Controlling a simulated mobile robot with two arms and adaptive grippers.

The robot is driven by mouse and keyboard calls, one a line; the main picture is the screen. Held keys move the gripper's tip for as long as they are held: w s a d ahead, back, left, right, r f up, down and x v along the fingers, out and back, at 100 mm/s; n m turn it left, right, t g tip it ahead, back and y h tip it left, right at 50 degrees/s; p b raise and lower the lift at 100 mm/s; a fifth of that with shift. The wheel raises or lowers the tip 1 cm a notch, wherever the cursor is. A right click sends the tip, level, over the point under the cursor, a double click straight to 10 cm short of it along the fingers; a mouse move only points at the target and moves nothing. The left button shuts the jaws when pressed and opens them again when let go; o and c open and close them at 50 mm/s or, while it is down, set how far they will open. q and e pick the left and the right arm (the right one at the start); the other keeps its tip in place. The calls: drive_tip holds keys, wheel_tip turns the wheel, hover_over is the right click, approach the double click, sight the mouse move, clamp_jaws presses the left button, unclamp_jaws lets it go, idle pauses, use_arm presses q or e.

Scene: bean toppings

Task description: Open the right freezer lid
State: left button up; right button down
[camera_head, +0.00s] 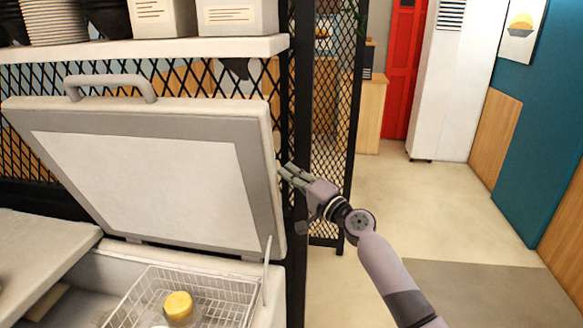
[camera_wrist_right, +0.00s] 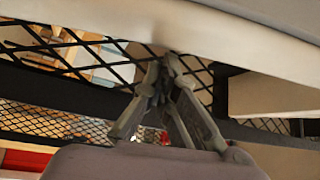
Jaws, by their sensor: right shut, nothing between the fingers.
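The right freezer lid (camera_head: 150,180) stands raised and tilted back in the head view, with its pale inner panel facing me. Its grey handle (camera_head: 112,86) is on the top edge. The open freezer bay (camera_head: 265,300) shows below it. My right gripper (camera_head: 283,170) is shut and empty, at the lid's right edge; whether it touches the lid is hard to tell. In the right wrist view my right gripper (camera_wrist_right: 168,62) has its fingertips together just under a pale edge, with black mesh behind. My left gripper is not in view.
A wire basket (camera_head: 215,286) with a yellow-topped jar (camera_head: 178,306) sits inside the freezer. A white shelf (camera_head: 150,48) with boxes and stacked cups is above the lid. A black mesh partition (camera_head: 330,120) stands behind my right gripper. The floor (camera_head: 430,200) to the right is clear.

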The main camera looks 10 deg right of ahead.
sight(277, 184)
drive_tip(key=shift+f, duration=0.1)
drive_tip(key=shift+n+t+y, duration=0.3)
drive_tip(key=shift+n+y, duration=0.3)
drive_tip(key=shift+n, duration=0.2)
drive_tip(key=s+b, duration=0.1)
drive_tip(key=s+a+f+b, duration=0.1)
drive_tip(key=s+b, duration=0.1)
drive_tip(key=s+a+b, duration=0.1)
drive_tip(key=s+b, duration=0.1)
drive_tip(key=shift+s+f, duration=0.1)
drive_tip(key=shift+f, duration=0.25)
drive_tip(key=shift+s, duration=0.1)
